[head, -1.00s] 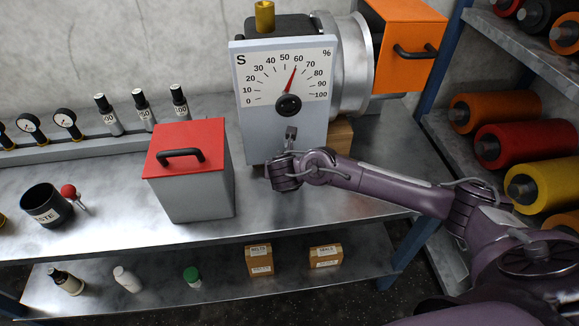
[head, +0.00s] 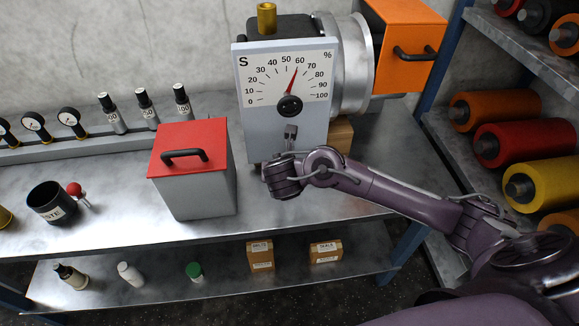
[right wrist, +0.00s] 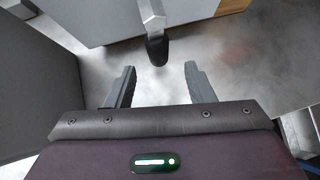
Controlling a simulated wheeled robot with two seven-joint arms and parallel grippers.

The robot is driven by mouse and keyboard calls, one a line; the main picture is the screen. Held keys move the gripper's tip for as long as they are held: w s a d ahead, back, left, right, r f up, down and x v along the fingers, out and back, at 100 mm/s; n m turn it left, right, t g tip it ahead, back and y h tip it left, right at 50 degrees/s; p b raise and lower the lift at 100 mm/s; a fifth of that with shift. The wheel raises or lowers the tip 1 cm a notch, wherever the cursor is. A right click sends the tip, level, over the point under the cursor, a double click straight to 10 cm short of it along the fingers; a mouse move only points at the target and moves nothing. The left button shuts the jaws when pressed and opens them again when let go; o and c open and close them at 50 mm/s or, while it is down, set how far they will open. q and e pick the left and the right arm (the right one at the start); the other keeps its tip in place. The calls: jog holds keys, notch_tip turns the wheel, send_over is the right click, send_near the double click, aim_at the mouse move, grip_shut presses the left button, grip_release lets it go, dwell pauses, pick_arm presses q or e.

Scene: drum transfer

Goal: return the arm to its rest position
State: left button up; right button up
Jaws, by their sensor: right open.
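My right arm reaches in from the right in the head view. Its wrist is in front of the lower part of the white dial box (head: 243,125), and its fingers cannot be made out there. In the right wrist view the right gripper (right wrist: 159,82) is open, its two fingers apart and empty. A metal lever with a black tip (right wrist: 157,50) hangs just beyond the fingertips, apart from them. The lever's upper part shows in the head view (head: 290,132). The dial's red needle (head: 293,80) points near 60. My left gripper is not in view.
A grey box with a red lid (head: 190,140) stands left of my right wrist. A dark cup (head: 50,203) and gauges are further left. An orange box (head: 400,45) is at back right. A shelf with coloured rollers (head: 525,145) stands right.

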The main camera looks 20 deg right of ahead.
jog(key=s+a+f+m+g+y, duration=0.1)
jog(key=s+a+m+g+y, duration=0.15)
jog(key=s+a+m, duration=0.75)
jog(key=s+d+m+g+y, duration=0.1)
jog(key=s+d+m, duration=0.4)
jog(key=m, duration=0.4)
jog(key=s+d+m+g+y, duration=0.1)
jog(key=s+d+m, duration=0.1)
jog(key=s+m, duration=0.65)
notch_tip(320, 180, down, 29)
jog(key=g, duration=0.1)
jog(key=s+d+f, duration=0.2)
jog(key=s+f, duration=0.7)
jog(key=s+d+f+g, duration=0.1)
jog(key=s+d+f, duration=0.1)
jog(key=s+f, duration=0.8)
jog(key=shift+s+f+m, duration=0.2)
jog(key=shift+f+m, duration=0.1)
jog(key=shift+m, duration=0.05)
